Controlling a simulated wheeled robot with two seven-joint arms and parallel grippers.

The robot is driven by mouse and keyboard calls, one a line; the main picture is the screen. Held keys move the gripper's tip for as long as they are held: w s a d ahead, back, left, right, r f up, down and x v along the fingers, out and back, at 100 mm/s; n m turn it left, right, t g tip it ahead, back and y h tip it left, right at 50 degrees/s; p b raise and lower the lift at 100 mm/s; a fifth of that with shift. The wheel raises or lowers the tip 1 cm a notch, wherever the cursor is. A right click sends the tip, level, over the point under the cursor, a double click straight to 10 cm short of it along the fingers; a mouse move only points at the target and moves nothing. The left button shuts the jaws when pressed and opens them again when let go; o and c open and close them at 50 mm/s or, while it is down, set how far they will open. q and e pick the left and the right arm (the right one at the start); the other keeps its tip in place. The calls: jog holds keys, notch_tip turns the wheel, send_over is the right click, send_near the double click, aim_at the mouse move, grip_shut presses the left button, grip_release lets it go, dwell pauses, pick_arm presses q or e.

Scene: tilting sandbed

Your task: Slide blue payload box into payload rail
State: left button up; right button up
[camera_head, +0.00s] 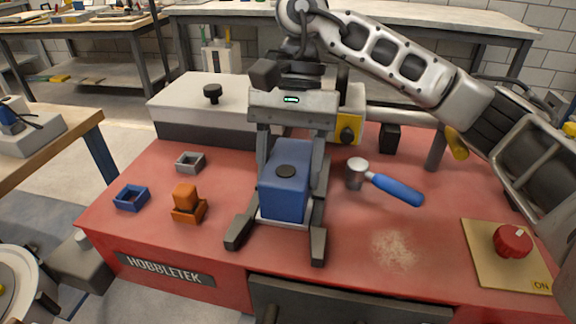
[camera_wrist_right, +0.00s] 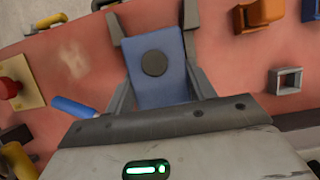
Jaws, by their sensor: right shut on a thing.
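The blue payload box (camera_head: 287,187) has a dark round knob on its top face and sits low over the red table. My right gripper (camera_head: 279,236) straddles it from above, with one grey finger along each side, shut on it. In the right wrist view the box (camera_wrist_right: 158,82) also lies between the two fingers. A pale edge (camera_head: 283,219) shows under the box's near end; whether it is part of the payload rail I cannot tell. The rail cannot be made out clearly, and the arm and box hide the area behind.
Left on the red table are a blue square ring (camera_head: 131,198), a grey one (camera_head: 190,161) and an orange block in a holder (camera_head: 188,203). A blue-handled hammer (camera_head: 393,187) lies right of the box. A red knob (camera_head: 513,240) is at the right. A grey case (camera_head: 196,112) stands behind.

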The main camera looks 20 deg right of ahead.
aim_at(294, 145)
jog(key=shift+w+d, duration=0.3)
jog(key=shift+w, duration=0.2)
jog(key=shift+c, duration=1.3)
jog(key=shift+w+d+b, duration=0.4)
jog(key=shift+w+d, duration=0.25)
jog(key=shift+w, duration=0.35)
